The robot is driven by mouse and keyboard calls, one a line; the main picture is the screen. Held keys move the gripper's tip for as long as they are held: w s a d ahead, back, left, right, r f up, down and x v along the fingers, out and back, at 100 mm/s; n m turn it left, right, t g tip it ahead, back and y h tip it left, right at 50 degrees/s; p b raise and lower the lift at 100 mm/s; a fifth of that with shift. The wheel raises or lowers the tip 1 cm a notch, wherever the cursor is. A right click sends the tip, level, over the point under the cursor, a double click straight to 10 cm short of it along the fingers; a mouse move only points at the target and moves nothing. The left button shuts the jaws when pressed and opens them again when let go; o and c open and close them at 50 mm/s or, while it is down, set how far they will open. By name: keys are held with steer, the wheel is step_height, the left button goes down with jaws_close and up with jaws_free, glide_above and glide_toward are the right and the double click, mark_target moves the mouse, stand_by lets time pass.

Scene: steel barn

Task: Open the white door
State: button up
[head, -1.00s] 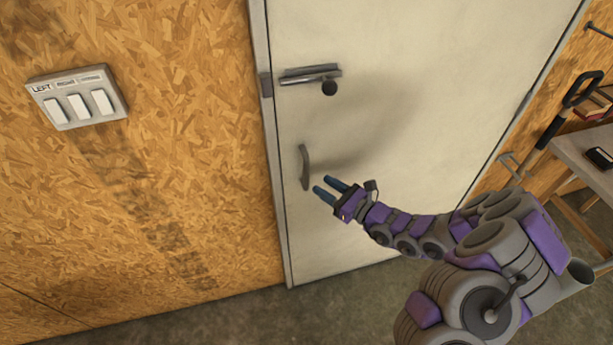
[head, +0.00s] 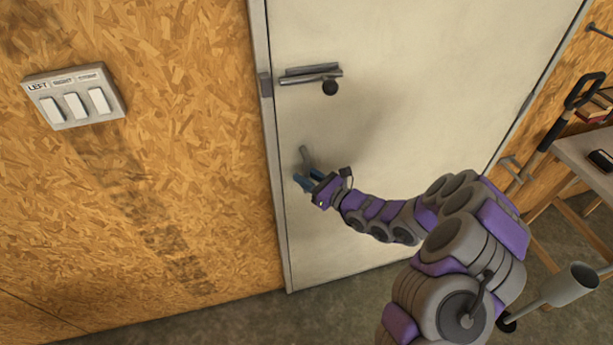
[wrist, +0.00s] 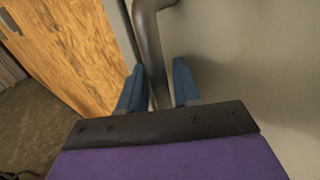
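The white door (head: 410,110) stands in a wood-chip wall and looks closed in its frame. A grey latch bar with a dark round knob (head: 329,87) is near its upper left edge. In the wrist view the handle (wrist: 149,45) runs down between the two fingertips (wrist: 158,88), with a finger on each side. I cannot tell whether either finger touches it.
A panel with several white switches (head: 75,97) is on the wall at left. At right a wooden table (head: 590,160) holds a dark object, and a black-handled tool (head: 570,110) is by the wall. The concrete floor (head: 230,325) in front is clear.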

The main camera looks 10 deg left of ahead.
jaws_close()
steer(key=shift+s+d, duration=0.1)
steer(key=shift+d, duration=0.05)
